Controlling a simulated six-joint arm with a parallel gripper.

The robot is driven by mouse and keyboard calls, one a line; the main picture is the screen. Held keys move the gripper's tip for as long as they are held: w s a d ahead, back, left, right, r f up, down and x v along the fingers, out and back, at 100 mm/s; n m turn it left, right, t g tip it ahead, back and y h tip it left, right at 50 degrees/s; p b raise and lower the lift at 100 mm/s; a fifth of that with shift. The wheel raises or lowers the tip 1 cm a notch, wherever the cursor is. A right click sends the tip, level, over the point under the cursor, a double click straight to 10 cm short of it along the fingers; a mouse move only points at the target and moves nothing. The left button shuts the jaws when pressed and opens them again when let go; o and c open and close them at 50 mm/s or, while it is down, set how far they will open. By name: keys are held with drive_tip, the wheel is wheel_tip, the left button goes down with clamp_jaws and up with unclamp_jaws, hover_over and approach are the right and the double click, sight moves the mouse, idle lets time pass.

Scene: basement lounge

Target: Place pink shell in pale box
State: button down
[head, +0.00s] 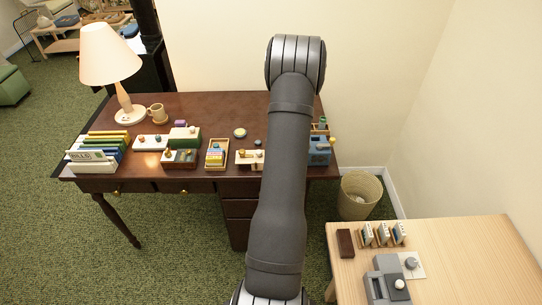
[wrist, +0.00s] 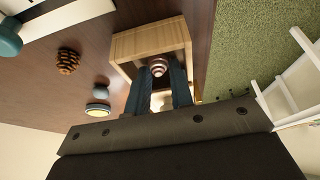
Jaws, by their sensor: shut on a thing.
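In the wrist view my gripper (wrist: 159,72) has its two dark fingers closed on a small banded pinkish thing, which looks like the pink shell (wrist: 158,68). A pale wooden box (wrist: 150,42) with an open top lies directly beyond the fingertips. The shell shows against the box's opening; I cannot tell whether it is above the rim or inside. A pale rounded shape shows lower between the fingers, too hidden to name. In the head view my arm covers the gripper and the shell.
On the dark desk (head: 215,108), a pine cone (wrist: 68,61), a grey stone (wrist: 101,90) and a round tin (wrist: 97,109) lie beside the box. Desk edge and green carpet (wrist: 245,50) are to the right. A lamp (head: 110,60) and mug (head: 157,113) stand far left.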

drive_tip(key=c, duration=1.5)
unclamp_jaws()
drive_tip(key=shift+f, duration=0.1)
drive_tip(key=shift+c, duration=0.2)
drive_tip(key=v, duration=1.2)
drive_tip(key=x, duration=1.2)
drive_tip(key=shift+f, duration=0.15)
wheel_tip(320, 180, up, 3)
drive_tip(key=shift+r, duration=0.75)
